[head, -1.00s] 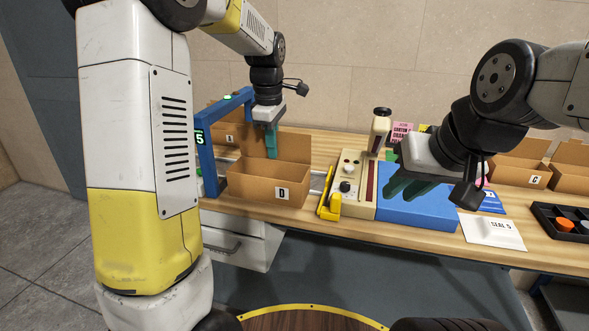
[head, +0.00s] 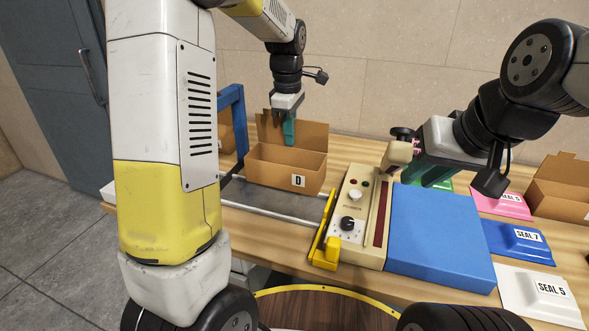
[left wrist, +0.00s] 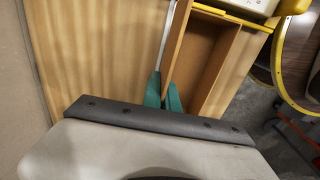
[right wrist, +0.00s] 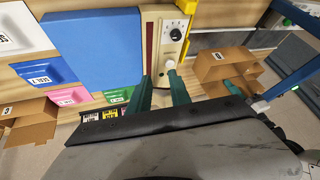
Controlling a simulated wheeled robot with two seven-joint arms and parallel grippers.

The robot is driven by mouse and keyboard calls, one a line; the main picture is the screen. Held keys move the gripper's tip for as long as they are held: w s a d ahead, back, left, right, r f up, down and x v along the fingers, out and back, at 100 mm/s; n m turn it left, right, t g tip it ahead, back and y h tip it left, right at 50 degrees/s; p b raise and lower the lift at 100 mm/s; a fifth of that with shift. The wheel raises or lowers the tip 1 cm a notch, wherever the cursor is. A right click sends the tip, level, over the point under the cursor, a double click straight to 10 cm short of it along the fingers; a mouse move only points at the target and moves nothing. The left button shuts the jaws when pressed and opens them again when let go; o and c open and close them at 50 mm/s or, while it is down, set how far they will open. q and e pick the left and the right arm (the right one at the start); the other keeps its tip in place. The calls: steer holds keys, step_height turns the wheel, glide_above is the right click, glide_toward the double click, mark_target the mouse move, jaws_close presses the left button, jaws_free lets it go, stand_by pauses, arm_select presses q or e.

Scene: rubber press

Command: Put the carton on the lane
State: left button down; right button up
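The open brown carton marked D (head: 270,168) stands upright at the back edge of the grey lane (head: 262,201), which runs left of the press. I cannot tell whether its base touches the lane or hangs just above. My left gripper (head: 289,130) points down at the carton's back wall; in the left wrist view its green fingers (left wrist: 164,95) are closed around the wall of the carton (left wrist: 205,60). My right gripper (head: 432,172) is empty, fingers apart beside the press handle (head: 398,152); its fingers also show in the right wrist view (right wrist: 162,92).
The cream press panel (head: 358,215) with knobs, a yellow bracket (head: 328,240) and a blue block (head: 438,235) stand right of the lane. A blue frame (head: 233,120) rises at its left. Seal pads (head: 518,243) and another carton (head: 562,190) lie further right.

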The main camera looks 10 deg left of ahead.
mark_target(291, 162)
arm_select(q)
step_height(291, 162, down, 8)
steer(key=shift+f, duration=0.15)
stand_by(0.3)
steer(key=c, duration=1.6)
jaws_free()
steer(key=shift+f, duration=0.1)
steer(key=shift+c, duration=0.2)
step_height(291, 162, up, 12)
steer(key=s, duration=0.1)
steer(key=s+a+r+m+t+h, duration=0.1)
steer(key=s+m+t, duration=0.1)
steer(key=s+m, duration=0.6)
steer(key=s+a+r+m+t+h, duration=0.1)
steer(key=s+m, duration=0.7)
steer(key=s, duration=0.8)
steer(key=shift+a+r+t, duration=0.25)
steer(key=shift+r+t, duration=0.45)
steer(key=shift+t, duration=0.3)
